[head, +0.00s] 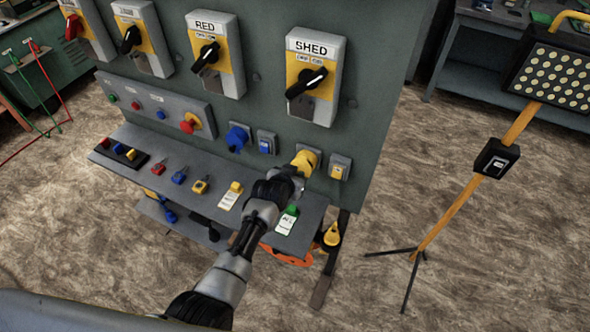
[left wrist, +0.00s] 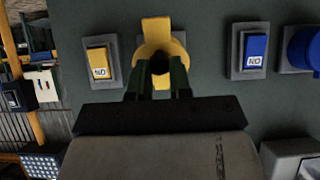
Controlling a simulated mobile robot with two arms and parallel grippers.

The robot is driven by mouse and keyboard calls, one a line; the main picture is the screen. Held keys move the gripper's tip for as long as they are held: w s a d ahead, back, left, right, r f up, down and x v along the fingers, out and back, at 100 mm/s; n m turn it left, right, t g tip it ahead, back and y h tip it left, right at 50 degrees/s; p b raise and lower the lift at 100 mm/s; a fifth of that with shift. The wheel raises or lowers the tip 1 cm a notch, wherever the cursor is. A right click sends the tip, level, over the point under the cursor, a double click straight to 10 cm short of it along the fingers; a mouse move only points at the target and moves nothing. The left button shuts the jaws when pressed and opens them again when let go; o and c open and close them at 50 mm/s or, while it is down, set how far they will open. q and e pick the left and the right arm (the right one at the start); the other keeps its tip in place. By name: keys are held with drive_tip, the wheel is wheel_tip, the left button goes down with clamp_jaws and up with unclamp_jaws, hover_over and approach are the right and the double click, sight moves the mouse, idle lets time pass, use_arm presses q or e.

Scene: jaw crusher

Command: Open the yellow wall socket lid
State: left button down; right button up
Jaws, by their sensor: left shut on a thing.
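The yellow wall socket (head: 308,157) is on the grey-green panel, below the SHED switch box. It fills the upper middle of the left wrist view (left wrist: 155,30), which appears upside down. My left gripper (head: 295,171) reaches up to the socket's front. In the left wrist view its two dark fingers (left wrist: 160,78) are close together at the yellow lid (left wrist: 177,55), shut on it. The fingers hide part of the lid, and I cannot tell how far it is open. My right gripper is in neither view.
A yellow rocker switch (head: 339,167) is right of the socket. A blue socket (head: 238,137) and blue switch (head: 266,142) are to its left. A shelf (head: 226,190) with padlocks and tags juts out below. A lamp stand (head: 440,220) is at right, with open floor between.

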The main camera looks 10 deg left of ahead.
use_arm(q)
drive_tip(key=shift+r, duration=0.1)
idle(0.4)
drive_tip(key=c, duration=1)
unclamp_jaws()
drive_tip(key=v, duration=1)
drive_tip(key=shift+s+a+r, duration=0.1)
drive_tip(key=shift+s+r, duration=0.15)
drive_tip(key=shift+r, duration=0.05)
